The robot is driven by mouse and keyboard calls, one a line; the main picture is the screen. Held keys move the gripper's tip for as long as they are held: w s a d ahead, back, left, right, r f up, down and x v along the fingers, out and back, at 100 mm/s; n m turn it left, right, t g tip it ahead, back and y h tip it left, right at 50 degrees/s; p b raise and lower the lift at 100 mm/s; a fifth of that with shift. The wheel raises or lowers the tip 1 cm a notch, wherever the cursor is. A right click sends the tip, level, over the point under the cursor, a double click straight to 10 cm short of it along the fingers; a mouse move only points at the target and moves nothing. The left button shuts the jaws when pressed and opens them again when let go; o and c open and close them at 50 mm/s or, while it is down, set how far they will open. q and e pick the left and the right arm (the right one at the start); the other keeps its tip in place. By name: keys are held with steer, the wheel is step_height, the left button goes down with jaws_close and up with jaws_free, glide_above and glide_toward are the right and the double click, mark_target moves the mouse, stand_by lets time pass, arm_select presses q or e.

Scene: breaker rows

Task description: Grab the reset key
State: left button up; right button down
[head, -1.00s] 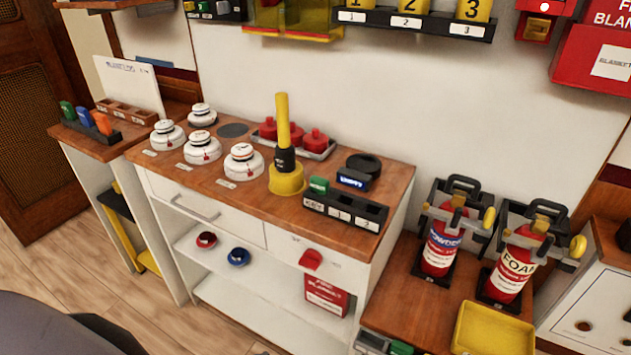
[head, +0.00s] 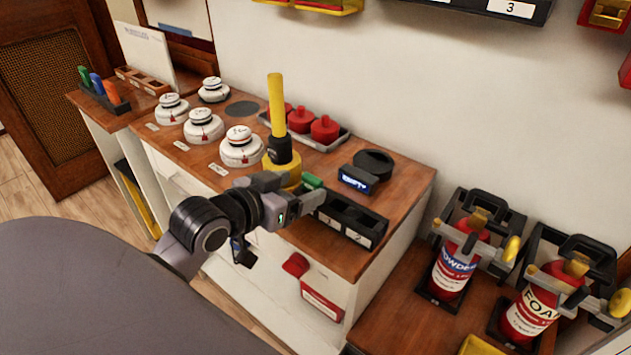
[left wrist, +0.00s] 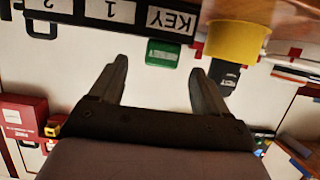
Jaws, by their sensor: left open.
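A green block with white lettering, which looks like the reset key (head: 312,181), stands at the left end of a black slotted rack (head: 352,222), at the slot marked KEY. My left gripper (head: 318,198) is open and empty, just in front of that end of the rack, and partly hides the block and the rack's labels. In the left wrist view the green key (left wrist: 175,52) shows beyond and between the two fingertips (left wrist: 159,66), next to the KEY label of the rack (left wrist: 110,12). The fingers do not visibly touch it. My right gripper is not in view.
A yellow plunger-like tool (head: 278,125) stands close to the left of the key. White detectors (head: 240,147), red domes (head: 324,128) on a tray and a dark device (head: 357,179) share the wooden counter. Two extinguishers (head: 455,265) stand on the lower right surface.

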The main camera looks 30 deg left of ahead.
mark_target(309, 182)
arm_select(q)
steer(key=shift+x, duration=2.65)
steer(key=shift+a+r, duration=0.1)
steer(key=c, duration=1)
